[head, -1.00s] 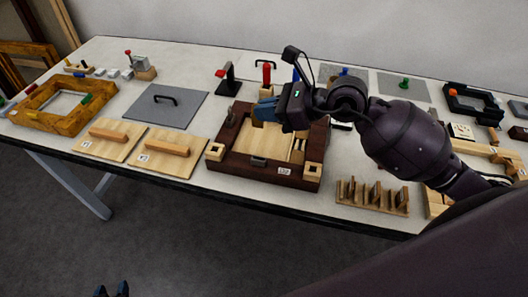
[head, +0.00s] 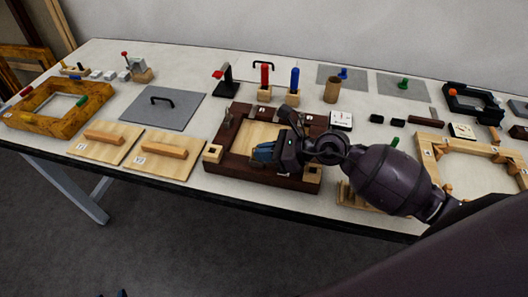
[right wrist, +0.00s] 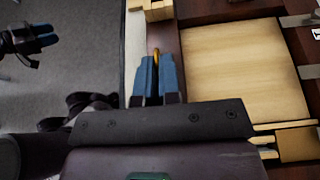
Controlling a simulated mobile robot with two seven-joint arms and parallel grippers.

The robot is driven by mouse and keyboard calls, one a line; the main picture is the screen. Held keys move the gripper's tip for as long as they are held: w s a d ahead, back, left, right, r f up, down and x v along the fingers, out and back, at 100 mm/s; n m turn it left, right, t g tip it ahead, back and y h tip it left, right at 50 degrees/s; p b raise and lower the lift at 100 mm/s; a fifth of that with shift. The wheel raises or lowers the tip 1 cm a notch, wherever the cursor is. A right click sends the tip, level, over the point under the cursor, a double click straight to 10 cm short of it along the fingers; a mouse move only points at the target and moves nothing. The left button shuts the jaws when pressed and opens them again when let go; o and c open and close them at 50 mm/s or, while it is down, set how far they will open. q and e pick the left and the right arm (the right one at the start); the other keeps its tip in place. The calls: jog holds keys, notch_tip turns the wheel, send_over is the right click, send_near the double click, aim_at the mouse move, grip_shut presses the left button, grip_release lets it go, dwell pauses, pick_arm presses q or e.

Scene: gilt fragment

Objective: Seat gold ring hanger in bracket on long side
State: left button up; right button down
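My right gripper (head: 264,153) is over the front long side of the dark wooden frame (head: 232,168). Its blue fingers also show in the right wrist view (right wrist: 156,78), close together on a thin gold piece, the gold ring hanger (right wrist: 156,54). Only a sliver of the hanger shows between the fingertips. The bracket on the front long side is hidden behind the gripper, so I cannot tell whether the hanger touches it. My left gripper (right wrist: 38,42) is away over the floor in front of the table, with its fingers apart and empty.
The frame has a pale wooden panel (head: 258,134) inside and a light corner block (head: 213,153). Two boards with handles (head: 105,140) lie to its left. A red-handled tool (head: 265,75) and a blue-handled tool (head: 294,80) stand behind. A slotted wooden rack (head: 356,199) is close on the right.

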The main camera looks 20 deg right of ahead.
jog(key=shift+f, duration=0.15)
jog(key=c, duration=1.8)
grip_release()
jog(key=o, duration=0.5)
jog(key=b+v, duration=0.1)
jog(key=v, duration=0.9)
jog(key=shift+s+d, duration=0.2)
jog(key=shift+d, duration=0.05)
jog(key=shift+s+d+r, duration=0.35)
jog(key=shift+d+r, duration=0.15)
jog(key=shift+r, duration=0.05)
